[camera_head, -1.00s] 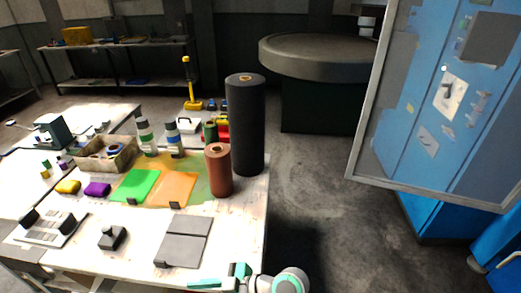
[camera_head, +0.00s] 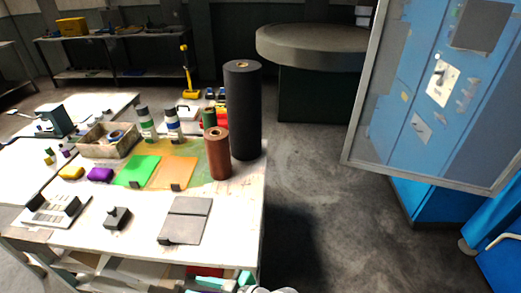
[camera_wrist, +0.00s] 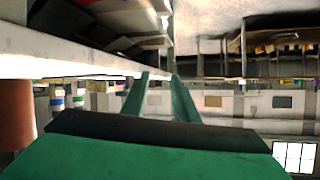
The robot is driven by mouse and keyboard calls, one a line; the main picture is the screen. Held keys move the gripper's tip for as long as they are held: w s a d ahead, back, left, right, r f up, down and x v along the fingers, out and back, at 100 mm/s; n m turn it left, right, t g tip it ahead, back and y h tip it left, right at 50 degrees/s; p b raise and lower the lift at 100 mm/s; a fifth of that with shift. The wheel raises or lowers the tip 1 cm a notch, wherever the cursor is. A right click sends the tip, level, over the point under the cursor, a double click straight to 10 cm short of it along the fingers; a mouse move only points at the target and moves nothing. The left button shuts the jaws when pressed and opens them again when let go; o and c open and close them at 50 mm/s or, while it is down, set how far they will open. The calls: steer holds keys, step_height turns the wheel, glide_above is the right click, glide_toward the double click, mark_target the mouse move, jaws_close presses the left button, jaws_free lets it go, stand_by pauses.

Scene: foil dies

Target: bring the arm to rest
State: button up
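My gripper (camera_wrist: 161,74) shows in the wrist view as two teal fingers. They stand apart with nothing visible between them. Their dark and green mount fills the bottom of that view. In the head view only a few teal and white parts of my arm show at the bottom edge, by the front right corner of the worktable (camera_head: 120,238). The gripper's fingertips cannot be made out there. A pale slab edge (camera_wrist: 70,60) runs close beside the fingers at upper left in the wrist view.
The table holds a black roll (camera_head: 243,115), a copper-brown roll (camera_head: 219,158), grey plates (camera_head: 185,221), green (camera_head: 137,170) and orange (camera_head: 174,172) sheets, and a parts box (camera_head: 90,147). A framed clear panel (camera_head: 360,100) stands right. Floor between (camera_head: 330,200) is clear.

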steer(key=s+d+f+m+t+h, duration=0.75)
steer(key=d+f+m, duration=0.25)
steer(key=d+f, duration=0.15)
steer(key=s+d+r+m+t+h, duration=0.1)
steer(key=s+d+r+t+h, duration=0.1)
steer(key=s+r, duration=0.3)
steer(key=s+d+r+m+t+h, duration=0.1)
steer(key=s+r, duration=0.4)
steer(key=s, duration=0.5)
steer(key=shift+d+r+t+h, duration=0.3)
steer(key=shift+d+t+h, duration=0.05)
steer(key=shift+d+h, duration=0.6)
